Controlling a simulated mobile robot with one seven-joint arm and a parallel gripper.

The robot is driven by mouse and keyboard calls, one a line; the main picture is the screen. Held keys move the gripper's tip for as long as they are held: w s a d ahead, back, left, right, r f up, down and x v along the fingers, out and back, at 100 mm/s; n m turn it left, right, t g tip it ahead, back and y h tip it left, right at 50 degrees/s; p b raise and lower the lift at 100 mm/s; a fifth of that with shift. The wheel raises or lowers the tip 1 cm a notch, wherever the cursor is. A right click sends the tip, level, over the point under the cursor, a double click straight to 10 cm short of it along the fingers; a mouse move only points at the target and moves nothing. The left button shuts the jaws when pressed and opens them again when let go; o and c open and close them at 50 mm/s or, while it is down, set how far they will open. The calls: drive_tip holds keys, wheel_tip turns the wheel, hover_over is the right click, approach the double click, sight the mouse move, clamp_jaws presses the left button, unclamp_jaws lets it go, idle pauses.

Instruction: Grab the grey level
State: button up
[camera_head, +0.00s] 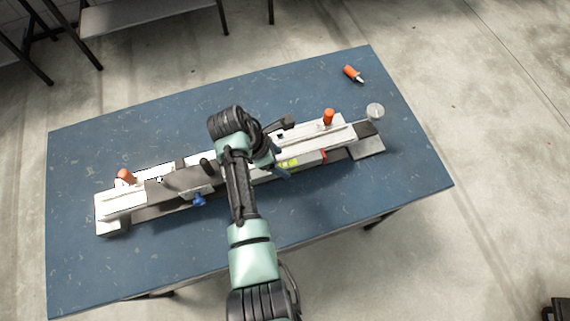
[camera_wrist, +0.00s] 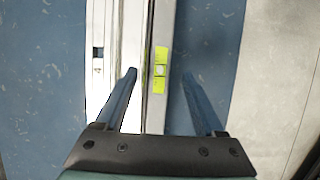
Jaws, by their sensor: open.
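The grey level shows in the wrist view (camera_wrist: 158,112) as a long narrow bar with a yellow-green vial window. It runs away from me, between the fingers of my gripper (camera_wrist: 159,74). My gripper is open, one finger on each side of the bar, and no grip on it shows. I cannot tell how far the fingertips are above the table. In the head view, the level (camera_head: 310,158) lies along the front side of a long white fixture, and my arm hides part of it.
The white fixture (camera_head: 118,199) lies lengthwise on the blue table (camera_head: 90,155) and carries orange-handled clamps (camera_head: 328,117). A blue knob (camera_head: 199,199) sticks out at its front. An orange-handled tool (camera_head: 352,73) and a round clear object (camera_head: 375,111) are at the right. The table's front strip is clear.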

sight(285, 167)
drive_tip(key=shift+x, duration=1.25)
clamp_jaws()
